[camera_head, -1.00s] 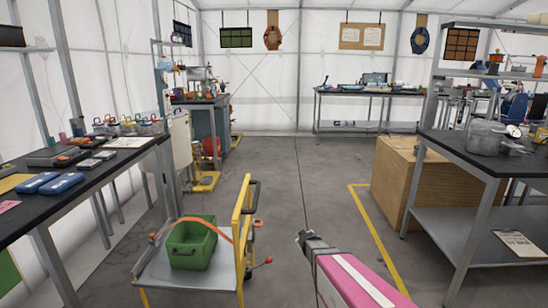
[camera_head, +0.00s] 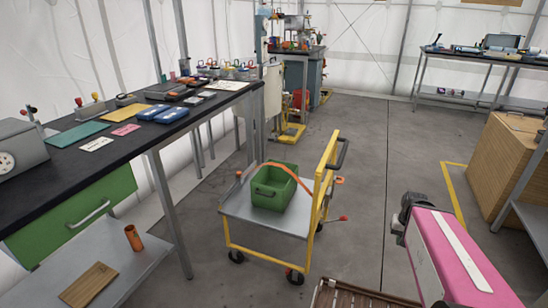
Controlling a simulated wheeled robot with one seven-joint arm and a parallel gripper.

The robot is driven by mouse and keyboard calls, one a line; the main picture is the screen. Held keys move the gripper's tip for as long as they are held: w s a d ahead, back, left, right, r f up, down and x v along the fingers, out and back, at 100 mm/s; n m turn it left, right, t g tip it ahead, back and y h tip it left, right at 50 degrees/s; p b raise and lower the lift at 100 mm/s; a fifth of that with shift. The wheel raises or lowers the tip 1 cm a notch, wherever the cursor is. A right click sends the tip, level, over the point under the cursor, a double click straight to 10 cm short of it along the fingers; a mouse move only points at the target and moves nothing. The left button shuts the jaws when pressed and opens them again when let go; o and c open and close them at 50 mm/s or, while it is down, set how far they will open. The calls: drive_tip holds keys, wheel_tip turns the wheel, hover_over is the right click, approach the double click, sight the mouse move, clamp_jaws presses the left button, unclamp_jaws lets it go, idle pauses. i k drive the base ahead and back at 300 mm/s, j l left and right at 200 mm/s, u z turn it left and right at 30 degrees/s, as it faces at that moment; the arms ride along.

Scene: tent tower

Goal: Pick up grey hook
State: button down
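I cannot pick out a grey hook for certain in the head view; small items on the benches are too small to tell. My gripper (camera_head: 402,216) is the dark end of my pink arm, at the lower right above the floor. It is seen from behind, so its fingers cannot be made out, and I see nothing held in it. It is to the right of the yellow trolley and apart from it.
A yellow-framed trolley (camera_head: 240,205) carries a green bin (camera_head: 272,187) with an orange strap. A long black workbench (camera_head: 60,190) stands left, holding blue cases (camera_head: 170,114) and small tools. A wooden crate (camera_head: 505,165) stands right. Grey floor between is clear.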

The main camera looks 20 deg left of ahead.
sight(239, 174)
drive_tip(key=u, duration=1.55)
drive_tip(key=z, duration=0.35)
drive_tip(key=j+z, duration=0.4)
drive_tip(key=i+j+z, duration=0.1)
drive_tip(key=j+z, duration=0.65)
drive_tip(key=j, duration=0.4)
drive_tip(key=k+j+z, duration=0.1)
drive_tip(key=j, duration=0.25)
drive_tip(key=k+j, duration=0.1)
drive_tip(key=j, duration=0.3)
drive_tip(key=k+j+z, duration=0.15)
drive_tip(key=j, duration=0.2)
drive_tip(key=i, duration=0.5)
